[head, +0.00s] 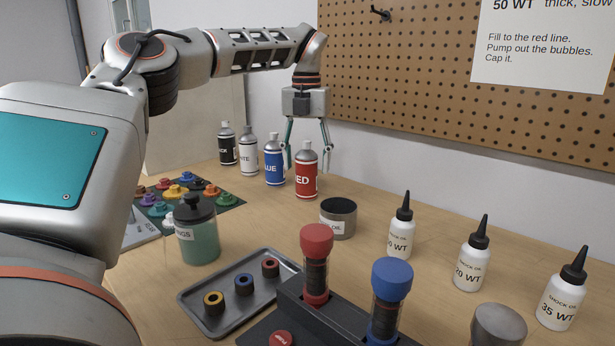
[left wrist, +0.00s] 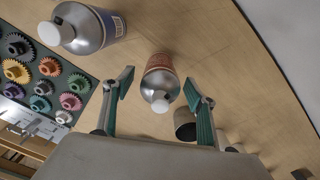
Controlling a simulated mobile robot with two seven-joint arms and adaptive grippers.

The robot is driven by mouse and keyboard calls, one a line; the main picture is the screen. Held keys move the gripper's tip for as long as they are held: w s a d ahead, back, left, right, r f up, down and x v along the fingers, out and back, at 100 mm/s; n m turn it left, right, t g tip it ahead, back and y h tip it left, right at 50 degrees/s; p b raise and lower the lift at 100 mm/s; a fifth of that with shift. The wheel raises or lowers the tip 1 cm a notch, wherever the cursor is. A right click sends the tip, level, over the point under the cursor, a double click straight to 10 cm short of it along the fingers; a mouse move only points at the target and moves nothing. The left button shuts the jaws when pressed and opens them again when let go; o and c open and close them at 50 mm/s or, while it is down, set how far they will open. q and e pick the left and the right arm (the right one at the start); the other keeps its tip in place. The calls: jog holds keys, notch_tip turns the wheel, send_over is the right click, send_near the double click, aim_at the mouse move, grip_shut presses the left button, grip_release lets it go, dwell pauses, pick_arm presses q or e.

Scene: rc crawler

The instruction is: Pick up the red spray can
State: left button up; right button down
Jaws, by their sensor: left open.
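The red spray can (head: 306,177) stands upright on the bench at the right end of a row of spray cans. It has a grey top and a white cap. My left gripper (head: 307,149) is open, pointing down at the can, with its fingertips near the height of the cap. In the left wrist view, the red can (left wrist: 160,82) shows between the two spread green-padded fingers (left wrist: 159,77), with a gap on each side. I cannot tell how deep the fingers reach around it. My right gripper is in neither view.
A blue spray can (head: 274,165) stands close to the left of the red one, with white (head: 248,155) and black (head: 227,148) cans beyond. A grey tin (head: 338,219) stands in front. The pegboard (head: 400,90) wall is behind. Bench to the red can's right is clear.

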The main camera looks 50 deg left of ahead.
pick_arm(q)
notch_tip(320, 180, down, 3)
jog(key=shift+r, duration=0.25)
jog(key=c, duration=1.3)
